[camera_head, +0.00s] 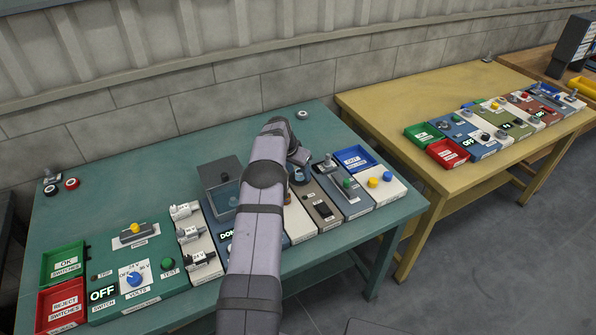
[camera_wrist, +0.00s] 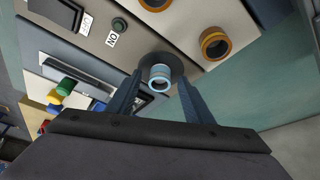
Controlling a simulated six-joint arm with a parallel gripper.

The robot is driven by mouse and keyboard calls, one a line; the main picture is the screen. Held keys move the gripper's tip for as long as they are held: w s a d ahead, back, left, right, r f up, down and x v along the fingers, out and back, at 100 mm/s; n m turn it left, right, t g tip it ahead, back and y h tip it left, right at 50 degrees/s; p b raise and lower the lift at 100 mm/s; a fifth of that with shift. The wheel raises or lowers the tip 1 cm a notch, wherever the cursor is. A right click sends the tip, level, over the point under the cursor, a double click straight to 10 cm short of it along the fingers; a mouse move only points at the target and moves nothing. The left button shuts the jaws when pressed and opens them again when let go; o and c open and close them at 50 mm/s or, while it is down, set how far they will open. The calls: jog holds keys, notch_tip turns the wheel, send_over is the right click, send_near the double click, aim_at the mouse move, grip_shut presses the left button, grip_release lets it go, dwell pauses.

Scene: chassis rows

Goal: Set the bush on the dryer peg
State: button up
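In the wrist view, my gripper (camera_wrist: 160,88) has its two dark fingers spread, with a light blue ring-shaped bush (camera_wrist: 160,77) between them. Gaps show between the fingers and the blue ring. A dark round disc (camera_wrist: 145,63) lies under or behind the ring; I cannot tell whether it is a peg base. Two orange-brown rings, one at the right (camera_wrist: 215,43) and one cut by the top edge (camera_wrist: 155,3), sit on the pale panel. In the head view my arm hides the gripper tips and the blue bush. I cannot identify the dryer peg.
The green table (camera_head: 130,170) carries a row of panels. Green (camera_head: 64,262) and red (camera_head: 62,305) bins stand at left, a blue bin (camera_head: 352,158) at right. A clear-sided box (camera_head: 219,180) stands left of my arm. A yellow table (camera_head: 400,105) stands further right.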

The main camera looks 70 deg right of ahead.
jog(key=b+v, duration=0.2)
jog(key=v, duration=0.5)
jog(key=shift+r+b, duration=0.15)
jog(key=shift+b, duration=0.15)
dwell(0.4)
notch_tip(320, 180, up, 7)
jog(key=p, duration=0.5)
jog(key=shift+p, duration=0.35)
dwell(0.7)
